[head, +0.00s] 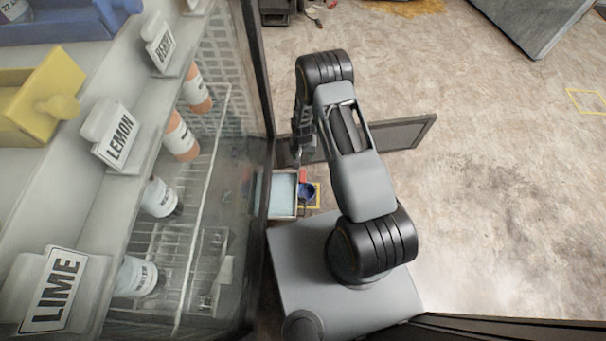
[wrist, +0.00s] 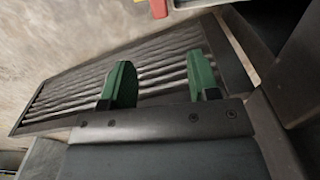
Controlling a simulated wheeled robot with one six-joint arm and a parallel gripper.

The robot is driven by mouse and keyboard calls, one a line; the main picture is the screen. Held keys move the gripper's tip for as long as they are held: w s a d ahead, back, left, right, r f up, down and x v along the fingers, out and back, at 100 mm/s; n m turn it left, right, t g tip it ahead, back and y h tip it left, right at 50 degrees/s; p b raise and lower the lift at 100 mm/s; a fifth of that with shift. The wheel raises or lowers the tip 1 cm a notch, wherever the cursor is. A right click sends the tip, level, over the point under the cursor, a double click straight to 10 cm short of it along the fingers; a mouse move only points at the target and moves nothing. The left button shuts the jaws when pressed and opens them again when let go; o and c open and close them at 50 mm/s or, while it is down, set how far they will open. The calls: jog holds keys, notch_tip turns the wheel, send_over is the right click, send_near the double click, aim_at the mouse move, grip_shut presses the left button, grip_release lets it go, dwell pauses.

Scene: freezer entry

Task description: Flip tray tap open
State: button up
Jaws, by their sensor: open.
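A shallow tray (head: 283,193) with a pale blue inside sits low at the cabinet's foot in the head view. Beside its right side are a small red part (head: 303,175) and a dark blue round thing (head: 307,191); I cannot tell for sure which is the tap, or its position. My gripper (head: 298,152) points down just above the far end of the tray, partly hidden by my arm. In the wrist view my gripper (wrist: 160,80) shows two green fingers, spread and empty. A red piece (wrist: 158,8) shows at the top edge there, apart from the fingers.
A slatted grille panel (wrist: 140,75) lies behind the fingers; the dark panel (head: 395,134) stands out from the cabinet right of my gripper. The glass-fronted cabinet (head: 215,170) with bottles on wire shelves closes off the left. The floor (head: 490,200) on the right is open.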

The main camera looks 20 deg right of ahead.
aim_at(303, 172)
notch_tip(303, 172, down, 14)
jog(key=b, duration=0.4)
jog(key=shift+s+f, duration=0.1)
jog(key=shift+f, duration=0.1)
jog(key=c, duration=0.9)
